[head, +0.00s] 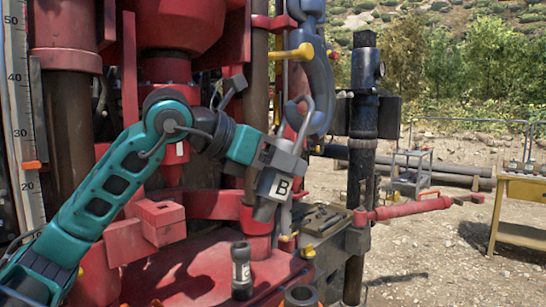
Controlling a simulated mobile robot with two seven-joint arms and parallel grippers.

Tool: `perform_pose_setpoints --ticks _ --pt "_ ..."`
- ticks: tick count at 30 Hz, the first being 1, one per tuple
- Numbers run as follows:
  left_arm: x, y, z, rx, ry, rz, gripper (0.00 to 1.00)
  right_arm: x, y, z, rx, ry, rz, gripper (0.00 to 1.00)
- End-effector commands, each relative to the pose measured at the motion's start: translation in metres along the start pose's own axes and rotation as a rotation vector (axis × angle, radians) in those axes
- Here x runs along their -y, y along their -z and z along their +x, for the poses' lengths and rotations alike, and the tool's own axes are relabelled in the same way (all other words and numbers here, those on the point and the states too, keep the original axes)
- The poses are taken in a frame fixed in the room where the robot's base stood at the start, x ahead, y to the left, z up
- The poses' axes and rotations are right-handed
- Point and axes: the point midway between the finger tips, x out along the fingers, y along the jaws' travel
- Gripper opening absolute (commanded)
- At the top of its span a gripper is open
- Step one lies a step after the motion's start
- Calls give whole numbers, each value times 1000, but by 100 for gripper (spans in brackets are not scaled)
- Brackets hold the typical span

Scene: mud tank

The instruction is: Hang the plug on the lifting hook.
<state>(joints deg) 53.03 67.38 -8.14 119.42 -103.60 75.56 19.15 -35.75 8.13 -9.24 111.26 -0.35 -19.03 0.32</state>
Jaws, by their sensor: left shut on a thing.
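My left gripper (284,157), at the end of the teal arm, is shut on the plug (279,187), a pale grey body marked "B". The plug hangs slightly tilted, with its lower end down to the left. Its thin grey bail (307,107) rises above the gripper. The blue lifting hook (322,82) hangs just above and right of the gripper. The bail overlaps the hook's lower curve in the picture; I cannot tell whether it is around the hook or only in front of it. The gripper's fingertips are hard to make out. My right gripper is out of view.
Red rig machinery (170,115) and pipes stand close behind my arm. A dark cylinder with a pale label (241,270) stands on the red deck (185,272). A black post (363,125) rises right of the hook.

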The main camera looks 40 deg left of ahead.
Motion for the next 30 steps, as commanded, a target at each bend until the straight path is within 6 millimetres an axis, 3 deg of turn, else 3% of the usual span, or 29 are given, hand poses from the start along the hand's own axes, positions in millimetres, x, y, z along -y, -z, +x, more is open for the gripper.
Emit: perform_pose_setpoints --ticks 13,30 --pt "-3 13 16 11 -2 1 0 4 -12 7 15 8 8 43" --pt "-4 20 21 10 -3 1 0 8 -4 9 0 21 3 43"
